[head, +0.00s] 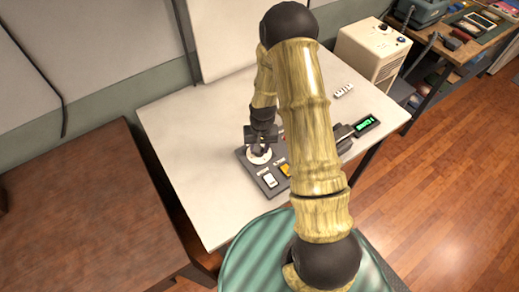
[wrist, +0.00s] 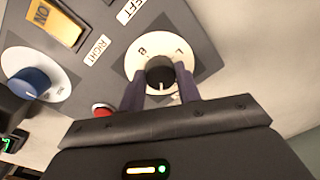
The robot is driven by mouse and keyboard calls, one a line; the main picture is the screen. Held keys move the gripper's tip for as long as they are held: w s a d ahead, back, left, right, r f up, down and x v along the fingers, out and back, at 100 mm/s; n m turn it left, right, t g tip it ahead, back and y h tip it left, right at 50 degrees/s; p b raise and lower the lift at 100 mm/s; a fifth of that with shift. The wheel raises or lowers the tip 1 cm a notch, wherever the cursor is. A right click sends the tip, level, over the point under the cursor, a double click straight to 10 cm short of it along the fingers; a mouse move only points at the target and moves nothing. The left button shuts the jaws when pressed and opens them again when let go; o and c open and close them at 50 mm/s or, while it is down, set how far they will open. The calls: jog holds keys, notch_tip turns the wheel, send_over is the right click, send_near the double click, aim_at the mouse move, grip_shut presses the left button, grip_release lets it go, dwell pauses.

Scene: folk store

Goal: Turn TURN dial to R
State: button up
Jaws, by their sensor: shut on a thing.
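The control panel (head: 243,156) is a dark grey box on the white table, partly hidden by my arm. Its white round dial (wrist: 135,67) has a black knob (wrist: 159,73) at the centre. Letters on the dial's far side look like an upside-down R on the left and L on the right. A pale mark shows on the knob's near side. My gripper (wrist: 160,92) is shut on the black knob, with one finger on each side. In the head view my gripper (head: 260,147) is over the dial at the panel's left end. I cannot read a TURN label.
The panel also has a yellow ON switch (wrist: 58,23), a blue knob (wrist: 30,82) and a red button (wrist: 102,110). A green display (head: 367,124) lies to the right. A white block (head: 344,90) lies farther back. The table's left side is clear.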

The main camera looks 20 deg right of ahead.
jog(key=m+b, duration=0.1)
jog(key=m, duration=0.4)
jog(key=shift+a+m+b, duration=0.1)
jog(key=shift+m+b, duration=0.2)
jog(key=m, duration=0.4)
dwell(0.4)
jog(key=o, duration=1)
jog(key=r, duration=0.5)
jog(key=r+b, duration=0.1)
jog(key=r, duration=1.1)
jog(key=shift+s+d+r, duration=0.2)
jog(key=shift+s, duration=0.2)
